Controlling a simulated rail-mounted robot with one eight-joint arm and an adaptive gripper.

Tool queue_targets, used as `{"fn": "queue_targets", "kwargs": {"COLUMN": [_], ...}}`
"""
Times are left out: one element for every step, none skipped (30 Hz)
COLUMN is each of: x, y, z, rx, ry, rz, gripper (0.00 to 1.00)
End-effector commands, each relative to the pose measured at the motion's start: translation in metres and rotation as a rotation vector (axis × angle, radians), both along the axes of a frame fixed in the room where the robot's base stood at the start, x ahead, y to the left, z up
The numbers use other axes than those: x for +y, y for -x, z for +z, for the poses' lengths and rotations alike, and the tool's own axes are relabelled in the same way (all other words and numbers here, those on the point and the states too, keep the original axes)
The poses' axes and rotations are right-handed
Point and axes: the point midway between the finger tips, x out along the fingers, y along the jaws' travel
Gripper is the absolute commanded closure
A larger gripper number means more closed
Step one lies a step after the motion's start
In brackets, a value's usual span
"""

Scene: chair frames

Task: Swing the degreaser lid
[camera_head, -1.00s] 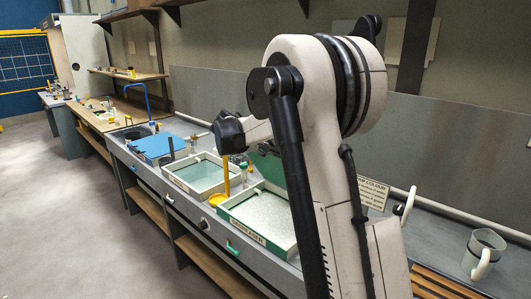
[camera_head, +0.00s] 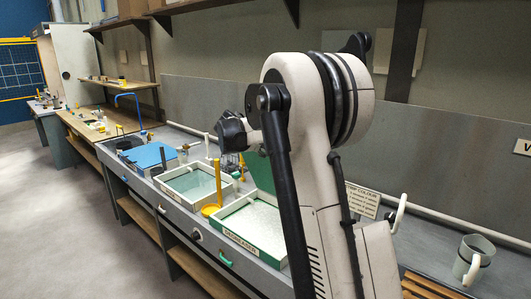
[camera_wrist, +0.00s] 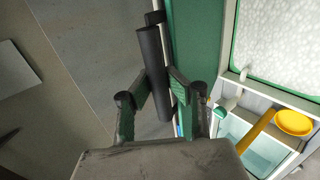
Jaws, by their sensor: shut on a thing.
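The degreaser tank (camera_head: 241,241) has a green rim and pale speckled contents, and stands on the bench in the head view. Its green lid (camera_head: 262,172) stands raised at the tank's back edge, partly hidden by my arm. In the wrist view the lid (camera_wrist: 196,45) is a green panel beside the open tank (camera_wrist: 228,72). My gripper (camera_wrist: 160,88) is shut on the dark bar-shaped handle (camera_wrist: 152,60) beside the lid. The gripper's fingers are hidden behind my arm in the head view.
A second tank with clear liquid (camera_head: 190,186) and a yellow ladle (camera_head: 217,180) are left of the degreaser. A blue cover (camera_head: 150,158) lies farther left. A sign (camera_head: 362,200) and a mug (camera_head: 474,260) stand to the right. The wall is close behind the bench.

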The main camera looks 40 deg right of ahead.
Motion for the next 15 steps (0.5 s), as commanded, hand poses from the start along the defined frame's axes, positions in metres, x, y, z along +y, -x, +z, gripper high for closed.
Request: {"fn": "queue_targets", "kwargs": {"x": [-0.007, -0.009, -0.013, -0.015, -0.018, -0.021, -0.023, -0.026, -0.029, -0.031, -0.032, -0.033, -0.034, -0.034, -0.034], "y": [0.000, 0.000, -0.001, -0.001, -0.002, -0.003, -0.004, -0.004, -0.005, -0.005, -0.006, -0.006, -0.006, -0.006, -0.006], "z": [0.001, 0.002, 0.004, 0.005, 0.006, 0.008, 0.009, 0.010, 0.012, 0.012, 0.013, 0.013, 0.013, 0.014, 0.013], "rx": [0.000, 0.000, 0.001, 0.001, 0.001, 0.001, 0.001, 0.001, 0.001, 0.001, 0.001, 0.000, 0.000, 0.000, 0.001], "ry": [0.000, -0.001, -0.001, -0.001, -0.001, -0.001, -0.001, -0.001, 0.000, 0.000, 0.000, 0.000, 0.000, 0.000, 0.000], "rz": [-0.005, -0.005, -0.006, -0.005, -0.005, -0.004, -0.004, -0.004, -0.004, -0.004, -0.004, -0.004, -0.004, -0.004, -0.003], "gripper": [1.00, 1.00, 1.00, 1.00, 1.00, 1.00, 1.00, 1.00, 1.00, 1.00, 1.00, 1.00, 1.00, 1.00, 1.00]}}
